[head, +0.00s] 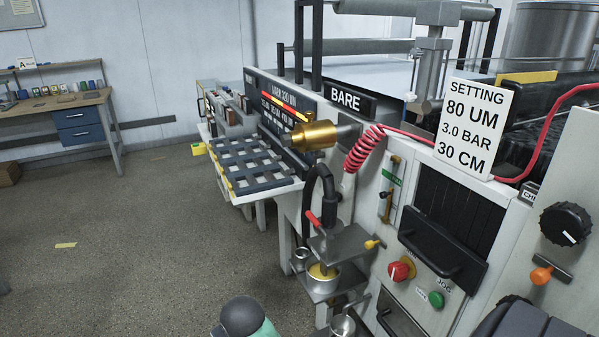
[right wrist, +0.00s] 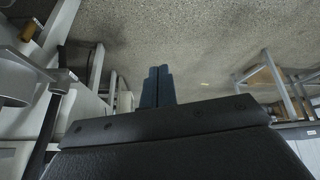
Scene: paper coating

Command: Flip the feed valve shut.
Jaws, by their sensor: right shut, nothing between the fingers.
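A small red lever (head: 313,219) sits at the lower end of a black hose (head: 325,180), above a metal cup (head: 322,281) with yellowish contents. It slants down to the right; no label tells me whether it is the feed valve. An orange handle (head: 541,275) is on the panel at the far right. My left gripper is out of view.
The coating machine fills the right side, with a setting card (head: 474,125), a "BARE" sign (head: 347,100), a red knob (head: 401,271), a green button (head: 436,299) and a black dial (head: 566,224). A slatted rack (head: 238,165) juts out leftward. Floor at left is mostly clear; a workbench (head: 60,112) stands behind.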

